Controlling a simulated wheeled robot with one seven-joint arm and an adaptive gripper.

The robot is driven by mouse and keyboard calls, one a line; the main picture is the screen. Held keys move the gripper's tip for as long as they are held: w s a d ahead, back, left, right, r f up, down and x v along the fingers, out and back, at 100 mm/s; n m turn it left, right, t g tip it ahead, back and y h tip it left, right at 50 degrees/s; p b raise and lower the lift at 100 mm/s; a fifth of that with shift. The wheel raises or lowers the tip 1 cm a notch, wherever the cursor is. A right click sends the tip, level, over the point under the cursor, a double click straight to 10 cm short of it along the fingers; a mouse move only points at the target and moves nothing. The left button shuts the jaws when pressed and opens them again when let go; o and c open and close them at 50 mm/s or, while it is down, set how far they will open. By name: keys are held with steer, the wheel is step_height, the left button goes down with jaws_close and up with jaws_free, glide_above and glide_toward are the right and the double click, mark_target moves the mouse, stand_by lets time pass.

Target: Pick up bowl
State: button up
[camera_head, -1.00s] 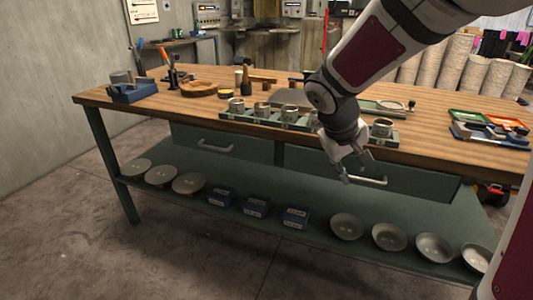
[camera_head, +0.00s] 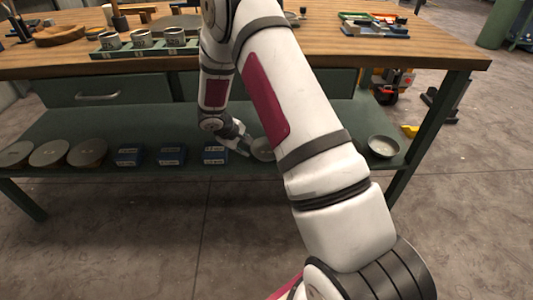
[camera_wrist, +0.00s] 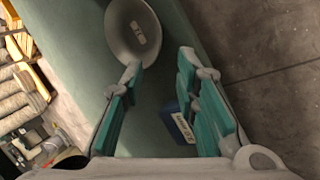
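A grey metal bowl (camera_wrist: 132,30) lies on the green lower shelf, ahead of my fingertips in the wrist view. In the head view a bowl (camera_head: 262,149) shows beside my gripper, partly hidden by my arm. Another bowl (camera_head: 383,147) sits at the shelf's right end; any bowls between are hidden behind my arm. My gripper (camera_wrist: 160,82) is open, its teal-padded fingers spread apart with nothing between them but shelf. In the head view my gripper (camera_head: 240,143) is low over the shelf, just left of the nearer bowl.
Blue boxes (camera_head: 171,155) stand on the shelf left of my gripper; one box (camera_wrist: 180,122) is close beside the right finger in the wrist view. Round discs (camera_head: 49,153) lie farther left. The wooden tabletop (camera_head: 440,48) and drawers (camera_head: 110,88) overhang the shelf.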

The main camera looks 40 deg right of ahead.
steer(key=b+x, duration=0.2)
steer(key=x, duration=0.6)
steer(key=shift+f, duration=0.15)
steer(key=shift+b+x, duration=1.05)
steer(key=shift+x, duration=1.9)
steer(key=shift+w+d, duration=0.1)
steer(key=shift+d, duration=0.05)
jaws_close()
